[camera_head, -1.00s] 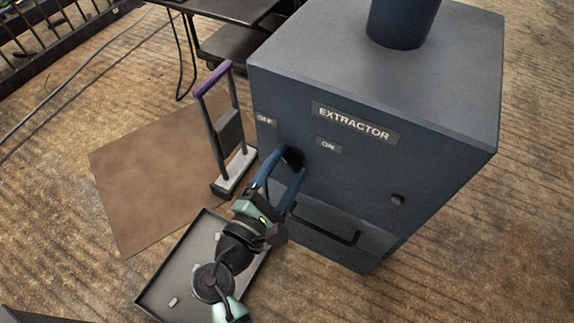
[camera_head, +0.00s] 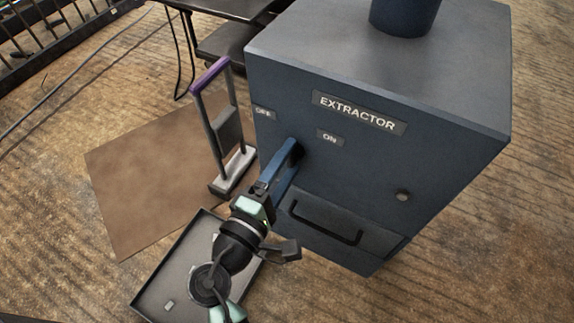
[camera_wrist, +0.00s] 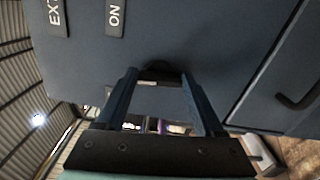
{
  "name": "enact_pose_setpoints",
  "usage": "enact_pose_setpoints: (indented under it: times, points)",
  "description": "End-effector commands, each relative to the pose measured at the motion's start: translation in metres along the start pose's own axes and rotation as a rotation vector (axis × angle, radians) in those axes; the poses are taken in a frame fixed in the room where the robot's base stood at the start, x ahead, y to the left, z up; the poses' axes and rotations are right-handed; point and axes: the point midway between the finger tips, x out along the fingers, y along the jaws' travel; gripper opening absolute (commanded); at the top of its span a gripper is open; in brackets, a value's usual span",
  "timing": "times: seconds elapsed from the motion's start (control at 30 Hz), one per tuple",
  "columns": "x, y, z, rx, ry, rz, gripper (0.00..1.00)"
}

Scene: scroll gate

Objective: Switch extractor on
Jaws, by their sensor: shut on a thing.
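The extractor (camera_head: 440,150) is a large dark blue-grey cabinet with an EXTRACTOR label (camera_head: 356,111) on its front. An ON label (camera_head: 329,138) and an OFF label (camera_head: 264,115) sit below and left of it. My gripper (camera_head: 291,152) reaches the front face between and below these two labels. In the wrist view my gripper (camera_wrist: 160,78) has its two blue fingers on either side of a dark rounded switch knob (camera_wrist: 163,70) and is shut on it. The fingers hide the knob in the head view. The ON label (camera_wrist: 115,18) also shows in the wrist view; which way the knob points is unclear.
A drawer handle (camera_head: 325,222) is low on the cabinet, near my wrist. A purple-topped handle frame (camera_head: 211,75) stands on a brown mat (camera_head: 135,180) at the left. A grey tray (camera_head: 165,275) lies under my arm. The floor right of the cabinet is clear.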

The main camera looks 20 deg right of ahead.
Motion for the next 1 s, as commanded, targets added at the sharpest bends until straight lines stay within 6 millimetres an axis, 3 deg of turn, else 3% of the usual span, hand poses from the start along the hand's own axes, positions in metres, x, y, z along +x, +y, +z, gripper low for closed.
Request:
enact_pose_setpoints:
  times: [0.6, 1.0]
  points:
    - [-0.0005, -0.0069, -0.0015, 0.57, 0.0, 0.0, 0.14]
    - [-0.0006, -0.0055, -0.0021, 0.794, 0.0, -0.001, 0.14]
